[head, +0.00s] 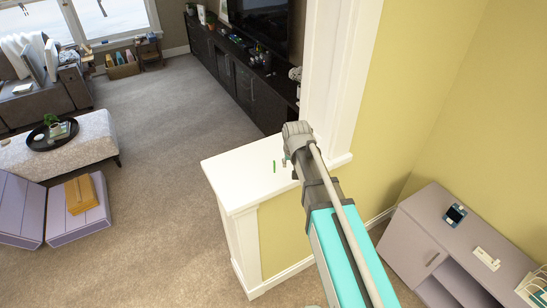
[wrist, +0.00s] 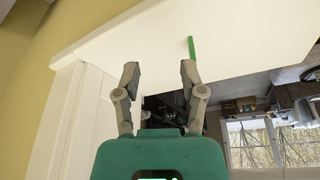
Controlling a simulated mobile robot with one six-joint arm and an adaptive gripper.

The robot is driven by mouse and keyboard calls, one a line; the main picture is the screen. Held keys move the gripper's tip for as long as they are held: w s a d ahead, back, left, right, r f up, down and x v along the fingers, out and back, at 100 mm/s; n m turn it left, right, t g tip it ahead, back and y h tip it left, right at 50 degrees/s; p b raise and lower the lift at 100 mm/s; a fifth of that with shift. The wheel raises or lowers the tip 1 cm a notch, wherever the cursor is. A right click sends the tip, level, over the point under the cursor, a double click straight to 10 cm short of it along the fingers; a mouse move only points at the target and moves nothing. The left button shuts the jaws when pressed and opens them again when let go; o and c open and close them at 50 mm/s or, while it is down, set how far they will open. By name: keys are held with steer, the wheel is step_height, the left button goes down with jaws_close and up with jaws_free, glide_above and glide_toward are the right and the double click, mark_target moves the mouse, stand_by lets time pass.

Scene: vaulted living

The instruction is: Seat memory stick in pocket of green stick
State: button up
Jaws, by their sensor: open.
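A thin green stick (head: 274,166) lies on the white top of a half wall. In the wrist view the green stick (wrist: 191,48) shows just beyond the right fingertip. My gripper (wrist: 160,72) is open, its two fingers spread wide with nothing between them. In the head view my arm's end hides most of the gripper above the ledge, to the right of the green stick. A tiny item (head: 284,162) shows beside my arm there; I cannot tell whether it is the memory stick or part of my gripper. No memory stick is clear in the wrist view.
The white ledge (head: 237,172) is mostly bare, with drop-offs at its left and front edges. A white post (head: 327,80) and yellow wall stand close on its right. A low grey cabinet (head: 420,232) with small devices stands at the lower right.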

steer(key=t+p, duration=0.1)
steer(key=p, duration=0.2)
glide_toward(274, 161)
steer(key=v, duration=0.4)
steer(key=shift+w+d+f, duration=0.15)
steer(key=shift+w+f, duration=0.05)
steer(key=shift+w, duration=0.05)
steer(key=b+x, duration=0.8)
steer(key=shift+f, duration=0.3)
steer(key=shift+f, duration=0.1)
steer(key=b+x, duration=0.2)
steer(key=b, duration=0.1)
steer(key=shift+f, duration=0.45)
steer(key=shift+b+x, duration=1.1)
steer(key=shift+b, duration=0.05)
